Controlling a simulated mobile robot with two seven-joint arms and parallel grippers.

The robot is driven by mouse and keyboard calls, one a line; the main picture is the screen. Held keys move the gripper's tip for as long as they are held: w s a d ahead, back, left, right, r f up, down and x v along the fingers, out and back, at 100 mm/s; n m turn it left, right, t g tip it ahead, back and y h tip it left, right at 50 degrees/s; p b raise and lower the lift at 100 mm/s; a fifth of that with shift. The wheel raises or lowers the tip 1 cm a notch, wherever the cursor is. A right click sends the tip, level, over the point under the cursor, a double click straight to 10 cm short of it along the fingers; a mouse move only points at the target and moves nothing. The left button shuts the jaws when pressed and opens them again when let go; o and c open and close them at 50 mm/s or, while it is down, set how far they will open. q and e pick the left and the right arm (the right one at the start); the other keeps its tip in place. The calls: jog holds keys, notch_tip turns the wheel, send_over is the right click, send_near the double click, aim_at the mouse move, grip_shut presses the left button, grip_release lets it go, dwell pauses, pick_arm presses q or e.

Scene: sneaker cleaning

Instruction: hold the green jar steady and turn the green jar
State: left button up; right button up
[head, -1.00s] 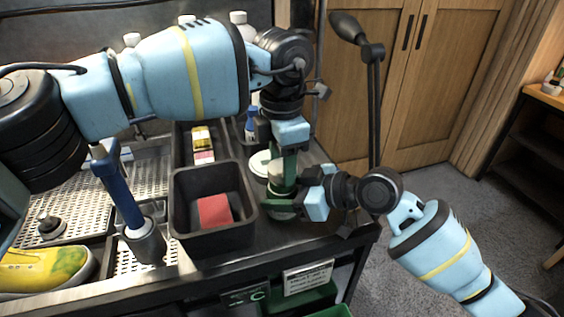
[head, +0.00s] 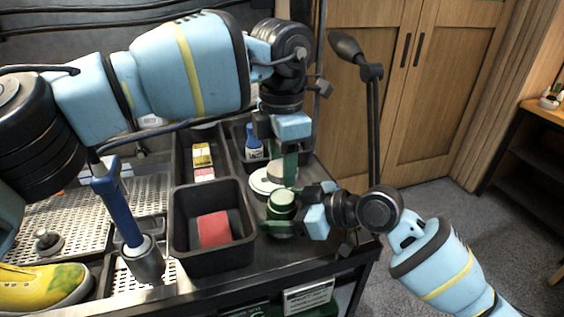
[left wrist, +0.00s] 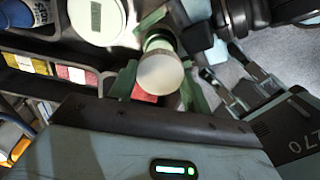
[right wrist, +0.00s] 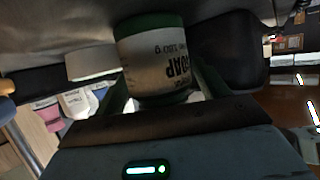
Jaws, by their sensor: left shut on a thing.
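The green jar (head: 281,203) stands upright at the bench's right end, near the front. My right gripper (head: 300,212) comes in from the right and is shut on it. The right wrist view shows the jar's pale "SOAP" label (right wrist: 160,70), upside down in that picture, between green fingers. My left gripper (head: 287,168) points down above the jar. It is shut on a pale round lid-like piece (head: 281,171), which also shows in the left wrist view (left wrist: 160,73) between green fingertips.
A white round container (head: 263,183) stands just behind the jar. A black bin with a red block (head: 214,230) is to the left. A blue bottle (head: 253,142) stands further back. A yellow sneaker (head: 38,285) lies at far left.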

jog(key=shift+o, duration=0.7)
pick_arm(q)
notch_tip(320, 180, down, 2)
jog(key=shift+f+b, duration=0.1)
jog(key=shift+b, duration=0.4)
pick_arm(e)
jog(key=v, duration=1.2)
jog(key=shift+s, duration=0.1)
